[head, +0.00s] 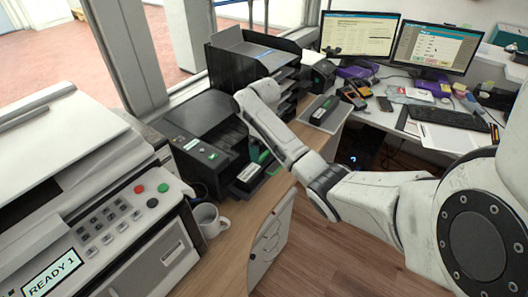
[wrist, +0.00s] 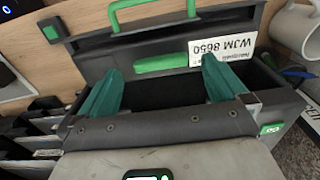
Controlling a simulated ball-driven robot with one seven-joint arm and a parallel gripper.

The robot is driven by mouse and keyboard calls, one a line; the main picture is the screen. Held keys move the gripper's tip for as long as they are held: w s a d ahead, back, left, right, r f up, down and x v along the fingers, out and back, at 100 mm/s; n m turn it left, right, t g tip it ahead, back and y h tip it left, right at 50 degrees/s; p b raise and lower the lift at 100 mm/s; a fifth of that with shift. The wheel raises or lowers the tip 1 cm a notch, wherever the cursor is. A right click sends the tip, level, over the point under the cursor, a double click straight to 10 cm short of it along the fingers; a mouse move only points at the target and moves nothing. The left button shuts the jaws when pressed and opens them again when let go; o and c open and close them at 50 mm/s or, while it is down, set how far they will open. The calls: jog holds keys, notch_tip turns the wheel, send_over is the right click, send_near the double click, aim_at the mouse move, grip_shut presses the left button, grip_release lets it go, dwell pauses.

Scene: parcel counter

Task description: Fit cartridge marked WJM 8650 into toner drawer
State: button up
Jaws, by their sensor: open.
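The cartridge marked WJM 8650 (wrist: 222,47) is dark, with a white label and a green strip. In the wrist view its label reads upside down. It lies in the open toner drawer (wrist: 285,108); I cannot tell if it is fully seated. A green loop handle (wrist: 150,10) stands at the top of that view. In the head view the cartridge's pale label (head: 248,173) shows in the drawer of the black printer (head: 190,140). My gripper (wrist: 160,88) is open, its two teal fingers apart at the cartridge's near side with nothing visibly held. In the head view the arm largely hides it.
A white mug (head: 208,221) stands close by the drawer, and also shows in the wrist view (wrist: 298,32). Another dark cartridge (head: 325,108) lies on a grey stand behind my arm. A large copier (head: 120,215) fills the left. Monitors and a keyboard occupy the far desk.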

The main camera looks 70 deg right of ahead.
aim_at(264, 155)
notch_tip(264, 155, up, 10)
jog(key=p, duration=0.3)
jog(key=shift+p, duration=0.35)
jog(key=shift+r, duration=0.1)
jog(key=w+a+f+n+t+y, duration=0.15)
jog(key=a+f, duration=0.25)
jog(key=a, duration=0.5)
jog(key=w+a+f+h, duration=0.1)
jog(key=w+a+f, duration=0.25)
jog(key=a, duration=0.55)
jog(key=s+a+f, duration=0.2)
jog(key=s+a, duration=0.1)
jog(key=a, duration=0.3)
jog(key=s+a+f, duration=0.3)
jog(key=a, duration=0.4)
jog(key=s+a, duration=0.4)
jog(key=s, duration=1.2)
jog(key=shift+s+r+h, duration=0.2)
jog(key=shift+s+h, duration=0.05)
jog(key=shift+h, duration=0.2)
